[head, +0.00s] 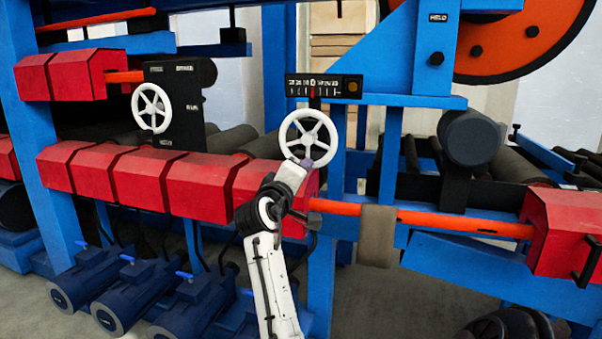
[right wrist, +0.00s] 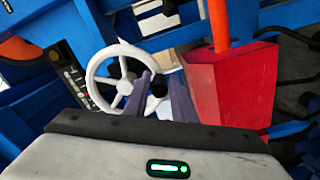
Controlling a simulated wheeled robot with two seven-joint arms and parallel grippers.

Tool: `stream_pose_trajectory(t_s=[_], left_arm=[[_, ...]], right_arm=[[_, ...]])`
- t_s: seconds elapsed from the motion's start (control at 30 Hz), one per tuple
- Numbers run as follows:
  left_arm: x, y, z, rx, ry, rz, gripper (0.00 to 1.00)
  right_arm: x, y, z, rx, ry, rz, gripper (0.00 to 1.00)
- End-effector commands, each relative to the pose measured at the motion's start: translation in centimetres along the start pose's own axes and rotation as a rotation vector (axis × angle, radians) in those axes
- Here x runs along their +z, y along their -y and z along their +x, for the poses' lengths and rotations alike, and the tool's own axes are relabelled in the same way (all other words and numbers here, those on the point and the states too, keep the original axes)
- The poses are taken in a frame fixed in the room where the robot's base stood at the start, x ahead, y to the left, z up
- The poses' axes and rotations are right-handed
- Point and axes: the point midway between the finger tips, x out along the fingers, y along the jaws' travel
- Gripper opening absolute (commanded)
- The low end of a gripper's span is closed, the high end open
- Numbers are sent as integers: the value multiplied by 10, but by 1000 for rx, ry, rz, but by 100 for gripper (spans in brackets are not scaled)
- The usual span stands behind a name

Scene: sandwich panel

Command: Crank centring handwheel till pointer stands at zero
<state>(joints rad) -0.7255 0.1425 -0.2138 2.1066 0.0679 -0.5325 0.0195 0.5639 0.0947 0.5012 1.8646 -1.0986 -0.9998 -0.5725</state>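The white spoked centring handwheel (head: 308,121) is on the blue frame under a black scale plate (head: 299,83). A red pointer (head: 312,93) shows near the zero mark, but the exact reading is too small to tell. My right gripper (head: 306,162) is at the wheel's lower rim. In the right wrist view the handwheel (right wrist: 97,68) is just ahead of my right gripper (right wrist: 161,82). Its two purple-grey fingers stand a little apart, with a dark knob (right wrist: 159,86) between their tips. I cannot tell whether they press on it. My left gripper is out of view.
A second white handwheel (head: 151,95) is on a black panel at left. Red roller housings (head: 205,181) run beside the wheel. An orange shaft (head: 450,221) extends right. Blue motors (head: 140,290) stand below on the floor.

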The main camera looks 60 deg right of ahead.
Motion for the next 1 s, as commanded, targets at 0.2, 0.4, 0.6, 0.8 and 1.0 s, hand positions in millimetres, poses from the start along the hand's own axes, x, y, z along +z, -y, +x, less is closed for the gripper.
stream_pose_trajectory(t_s=[0.2, 0.4, 0.6, 0.8, 1.0], left_arm=[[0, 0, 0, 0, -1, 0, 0], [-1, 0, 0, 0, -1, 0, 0], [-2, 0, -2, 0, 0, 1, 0], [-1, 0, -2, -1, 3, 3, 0], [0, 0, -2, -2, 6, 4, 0]], right_arm=[[0, 0, 0, 0, 0, -1, 36], [0, 0, -3, -1, 0, -1, 36], [-1, 1, -32, -3, -2, 1, 36], [0, 1, -72, -4, -1, -1, 36], [0, 1, -98, -2, -1, -1, 36]])
